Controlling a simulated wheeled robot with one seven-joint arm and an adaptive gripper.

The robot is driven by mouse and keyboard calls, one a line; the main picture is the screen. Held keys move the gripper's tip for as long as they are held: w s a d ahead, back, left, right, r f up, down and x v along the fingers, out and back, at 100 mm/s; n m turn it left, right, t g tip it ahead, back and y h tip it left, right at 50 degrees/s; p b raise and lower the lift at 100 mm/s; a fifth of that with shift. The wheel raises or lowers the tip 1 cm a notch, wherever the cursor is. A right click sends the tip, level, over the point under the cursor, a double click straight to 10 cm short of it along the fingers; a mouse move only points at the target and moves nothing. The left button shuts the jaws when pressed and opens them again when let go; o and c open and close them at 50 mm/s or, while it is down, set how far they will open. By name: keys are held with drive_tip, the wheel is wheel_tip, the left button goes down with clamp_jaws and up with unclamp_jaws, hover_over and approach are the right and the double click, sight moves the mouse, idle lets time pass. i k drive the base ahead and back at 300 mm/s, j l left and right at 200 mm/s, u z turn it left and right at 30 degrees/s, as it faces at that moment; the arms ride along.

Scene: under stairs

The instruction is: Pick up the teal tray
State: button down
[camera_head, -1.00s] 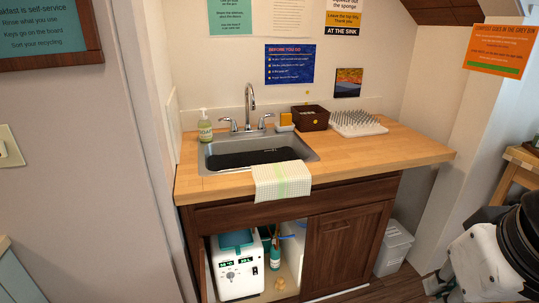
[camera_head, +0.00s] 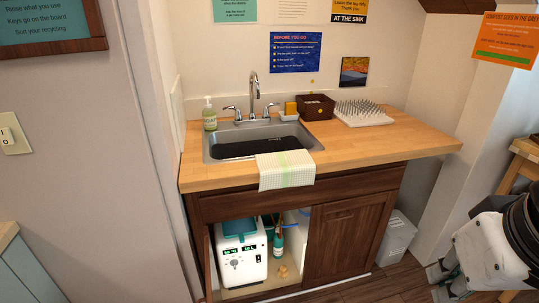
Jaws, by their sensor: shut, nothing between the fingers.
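A teal piece (camera_head: 238,226), which looks like the tray, sits on top of a white machine with a dial and green readouts inside the open cabinet under the sink. Only its upper part shows, and the cabinet's top edge hides some of it. My gripper (camera_head: 440,283) is at the lower right, a dark end on my white and black arm. It is shut and empty, out on the right side of the cabinet and well apart from the teal piece.
The white machine (camera_head: 243,262) stands beside a teal bottle (camera_head: 278,245) and small tan pieces (camera_head: 282,271). The right cabinet door (camera_head: 342,235) is shut. A grey bin (camera_head: 398,235) stands right of the cabinet. A checked towel (camera_head: 286,170) hangs over the counter edge (camera_head: 400,150).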

sight(240, 228)
drive_tip(key=i+l+u, duration=0.1)
drive_tip(key=u, duration=0.3)
drive_tip(key=i+l+u, duration=0.1)
drive_tip(key=u, duration=0.3)
drive_tip(key=l+u, duration=0.4)
drive_tip(key=i+l+u, duration=0.3)
drive_tip(key=l, duration=1.1)
drive_tip(key=k+l+u, duration=0.1)
drive_tip(key=l+u, duration=0.2)
drive_tip(key=l, duration=1.05)
